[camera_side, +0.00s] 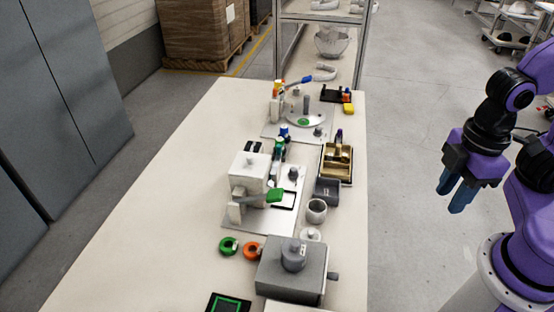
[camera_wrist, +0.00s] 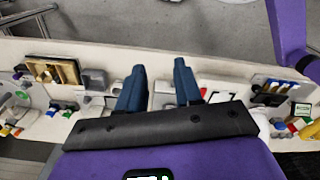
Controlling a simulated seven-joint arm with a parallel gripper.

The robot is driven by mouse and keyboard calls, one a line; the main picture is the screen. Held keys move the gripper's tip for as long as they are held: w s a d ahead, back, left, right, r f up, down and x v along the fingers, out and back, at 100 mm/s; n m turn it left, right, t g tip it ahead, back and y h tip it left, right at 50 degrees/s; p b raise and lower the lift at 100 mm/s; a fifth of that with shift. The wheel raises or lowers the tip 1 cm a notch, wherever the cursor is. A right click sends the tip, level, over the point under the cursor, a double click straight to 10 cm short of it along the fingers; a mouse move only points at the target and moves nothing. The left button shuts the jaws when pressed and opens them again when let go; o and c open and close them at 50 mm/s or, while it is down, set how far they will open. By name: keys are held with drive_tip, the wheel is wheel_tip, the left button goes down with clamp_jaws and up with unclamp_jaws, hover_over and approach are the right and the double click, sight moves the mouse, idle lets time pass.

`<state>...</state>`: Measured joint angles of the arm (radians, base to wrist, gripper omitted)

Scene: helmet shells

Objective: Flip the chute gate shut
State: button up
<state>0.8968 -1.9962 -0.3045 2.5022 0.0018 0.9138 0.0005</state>
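My gripper (camera_side: 449,198) hangs to the right of the bench, clear of everything on it, with its two blue fingers pointing down. In the wrist view its fingers (camera_wrist: 159,66) stand apart with nothing between them. A pale box-shaped station (camera_side: 249,170) stands mid-bench on a light plate, with a grey slanted piece at its front. A green paddle-like handle (camera_side: 275,196) sticks out at its lower right. This may be the chute gate; I cannot tell for sure, nor how far open it is. In the wrist view my gripper hides part of the bench.
A grey box machine (camera_side: 290,270) stands at the near end, beside a green ring (camera_side: 228,246) and an orange ring (camera_side: 252,251). A gold tray (camera_side: 337,163) and a white cup (camera_side: 317,211) line the right edge. The bench's left side (camera_side: 150,215) is clear.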

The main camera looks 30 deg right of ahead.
drive_tip(key=shift+w+a, duration=0.1)
clamp_jaws()
drive_tip(key=w+a+f+m+g+y, duration=0.1)
drive_tip(key=w+a+m+y, duration=0.2)
drive_tip(key=w, duration=0.7)
drive_tip(key=w+a+m+g+y, duration=0.1)
drive_tip(key=w+a+m+g, duration=0.2)
drive_tip(key=w, duration=0.6)
drive_tip(key=w+d+f+m+t+y, duration=0.2)
drive_tip(key=w+d, duration=0.4)
drive_tip(key=w, duration=0.5)
drive_tip(key=w+d+f+m+t+y, duration=0.2)
drive_tip(key=w+d+f+m, duration=0.3)
drive_tip(key=w, duration=0.6)
drive_tip(key=shift+w+d+f+m+t+y, duration=0.2)
drive_tip(key=shift+d+m+t+y, duration=0.35)
drive_tip(key=shift+d, duration=0.65)
